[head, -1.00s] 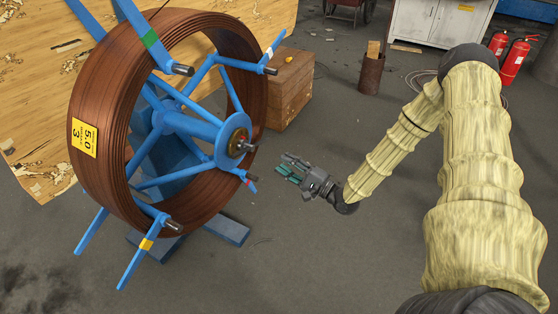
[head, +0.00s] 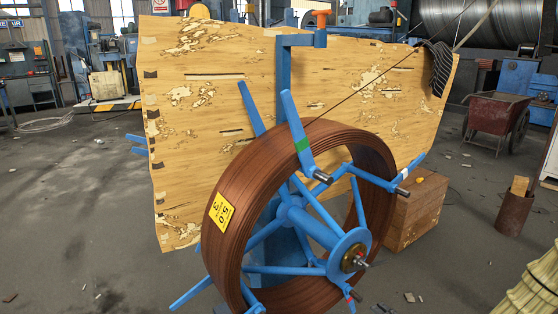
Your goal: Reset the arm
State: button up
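A large coil of brown wire (head: 235,215) is wound on a blue spoked reel (head: 318,232) in the lower middle of the head view. It carries a yellow label (head: 221,212) and stands upright, turned at an angle. A wire runs from the coil up to the right. Only a small piece of my arm, in its pale yellow cover (head: 532,290), shows at the lower right corner. My gripper is out of the picture.
A worn wooden board (head: 205,110) stands behind the reel. A wooden crate (head: 415,218) is right of it, with a rusty cylinder (head: 513,212) and a cart (head: 495,115) farther right. The floor at left (head: 80,220) is mostly clear.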

jog(key=s+a+f+n+g+h, duration=0.2)
jog(key=s+a+f+n+g, duration=0.25)
jog(key=s+f, duration=0.35)
jog(key=s+a+f+n+g+h, duration=0.2)
jog(key=s+a+f+n+g, duration=0.35)
jog(key=s, duration=0.45)
jog(key=s+d+f+n+g+h, duration=0.1)
jog(key=s+n+g+h, duration=0.15)
jog(key=s, duration=0.65)
jog(key=s+f+n+g+h, duration=0.1)
jog(key=s+f+n+g, duration=0.15)
jog(key=s, duration=0.75)
notch_tip(320, 180, up, 16)
jog(key=m+p, duration=0.1)
jog(key=p, duration=1.4)
jog(key=shift+w, duration=0.4)
jog(key=shift+d+r, duration=0.1)
